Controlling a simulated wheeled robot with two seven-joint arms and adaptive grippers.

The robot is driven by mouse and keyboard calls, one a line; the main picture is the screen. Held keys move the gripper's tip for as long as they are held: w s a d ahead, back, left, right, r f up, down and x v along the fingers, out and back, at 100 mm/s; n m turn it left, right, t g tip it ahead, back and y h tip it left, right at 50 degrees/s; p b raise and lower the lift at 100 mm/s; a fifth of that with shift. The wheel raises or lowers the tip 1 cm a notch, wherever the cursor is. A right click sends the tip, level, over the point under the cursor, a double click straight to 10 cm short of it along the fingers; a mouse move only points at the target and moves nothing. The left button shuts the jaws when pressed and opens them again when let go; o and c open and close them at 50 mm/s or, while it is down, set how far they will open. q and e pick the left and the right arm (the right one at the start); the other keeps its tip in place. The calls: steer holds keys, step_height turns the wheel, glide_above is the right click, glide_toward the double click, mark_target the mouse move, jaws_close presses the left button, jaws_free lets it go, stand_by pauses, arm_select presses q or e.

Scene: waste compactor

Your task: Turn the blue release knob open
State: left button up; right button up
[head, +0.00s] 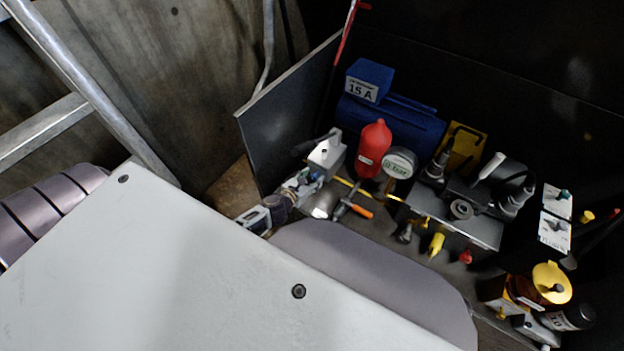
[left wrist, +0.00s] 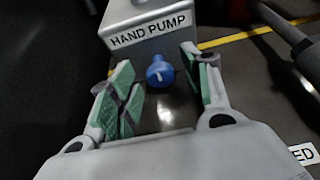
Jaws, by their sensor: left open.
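The blue release knob (left wrist: 159,72) sticks out of the front of a grey box marked HAND PUMP (left wrist: 150,30) in the left wrist view. A pale line marks its face. My left gripper (left wrist: 162,88) is open, with one green-padded finger on each side of the knob and a gap to it on both sides. In the head view the hand pump (head: 327,152) stands left of a red bottle, and my left gripper (head: 300,184) is just in front of it. The knob cannot be made out clearly there. My right gripper is not in view.
The red bottle (head: 374,148), a round gauge (head: 400,162) and a blue tank (head: 395,120) stand right of the pump. An orange-handled lever (head: 358,210) lies close to the gripper's right. A dark panel (head: 290,120) rises on the left.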

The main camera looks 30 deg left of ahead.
arm_select(q)
steer(key=shift+w+f, duration=0.1)
steer(key=shift+w, duration=0.2)
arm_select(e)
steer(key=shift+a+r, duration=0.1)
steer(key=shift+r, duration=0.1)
arm_select(q)
steer(key=shift+c, duration=0.3)
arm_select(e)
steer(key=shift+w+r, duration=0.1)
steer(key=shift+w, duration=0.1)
arm_select(q)
steer(key=c, duration=1)
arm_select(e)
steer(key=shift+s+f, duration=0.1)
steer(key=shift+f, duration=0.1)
arm_select(q)
steer(key=shift+d+m, duration=0.1)
steer(key=shift+m, duration=0.2)
steer(key=shift+m+y+p, duration=0.45)
steer(key=shift+m+y, duration=0.15)
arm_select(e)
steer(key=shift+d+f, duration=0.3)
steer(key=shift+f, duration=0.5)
